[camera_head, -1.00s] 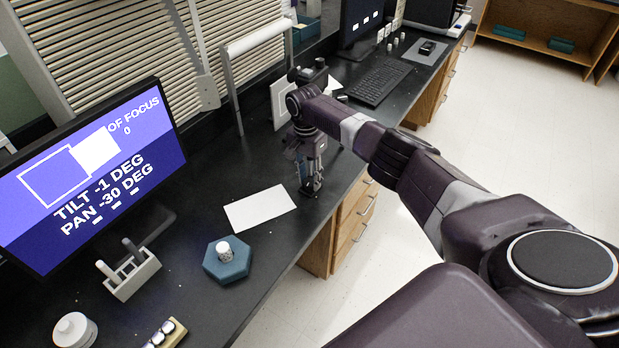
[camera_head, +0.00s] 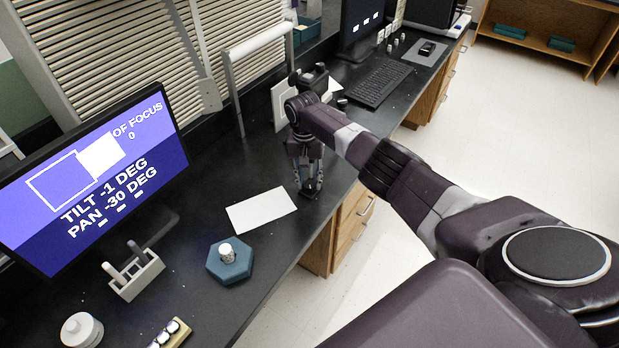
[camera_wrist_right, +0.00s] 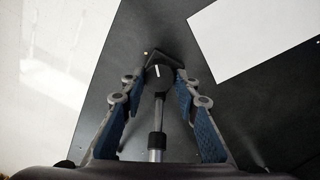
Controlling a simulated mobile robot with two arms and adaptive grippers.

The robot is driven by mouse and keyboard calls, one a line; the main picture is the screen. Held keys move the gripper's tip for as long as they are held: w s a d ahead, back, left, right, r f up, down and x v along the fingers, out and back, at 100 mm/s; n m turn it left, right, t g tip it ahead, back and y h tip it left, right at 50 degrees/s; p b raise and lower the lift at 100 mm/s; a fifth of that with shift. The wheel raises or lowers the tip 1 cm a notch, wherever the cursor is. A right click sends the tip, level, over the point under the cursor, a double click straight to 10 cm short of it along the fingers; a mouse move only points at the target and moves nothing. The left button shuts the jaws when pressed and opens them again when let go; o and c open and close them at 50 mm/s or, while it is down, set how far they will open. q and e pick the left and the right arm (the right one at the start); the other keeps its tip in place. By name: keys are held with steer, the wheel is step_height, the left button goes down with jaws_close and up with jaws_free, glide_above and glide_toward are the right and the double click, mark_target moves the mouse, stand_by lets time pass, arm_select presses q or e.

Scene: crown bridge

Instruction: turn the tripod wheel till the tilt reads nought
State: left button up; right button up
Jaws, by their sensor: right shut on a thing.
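The monitor (camera_head: 95,185) at the left of the head view reads "TILT -1 DEG" and "PAN -30 DEG". My right gripper (camera_head: 309,178) points down near the bench's front edge. In the right wrist view, my right gripper (camera_wrist_right: 160,80) has its blue-padded fingers either side of a dark knob with a white mark, the wheel (camera_wrist_right: 157,72), and is shut on it. The rest of the tripod is largely hidden by my arm in the head view. My left gripper is out of view.
A white sheet (camera_head: 261,210) lies left of the gripper. A blue hexagonal block (camera_head: 230,262) and a pen holder (camera_head: 135,277) stand nearer. A keyboard (camera_head: 378,84) lies farther back. The bench (camera_head: 225,165) is clear behind the sheet.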

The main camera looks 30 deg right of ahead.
mark_target(306, 185)
steer(key=n+p, duration=0.1)
steer(key=n, duration=0.3)
steer(key=shift+r+n, duration=0.1)
steer(key=shift+n, duration=0.2)
steer(key=n+p, duration=0.1)
steer(key=n, duration=0.3)
steer(key=shift+a, duration=0.1)
steer(key=shift+n, duration=0.3)
steer(key=o, duration=1.1)
steer(key=shift+o, duration=0.2)
step_height(306, 185, up, 12)
steer(key=shift+a, duration=0.4)
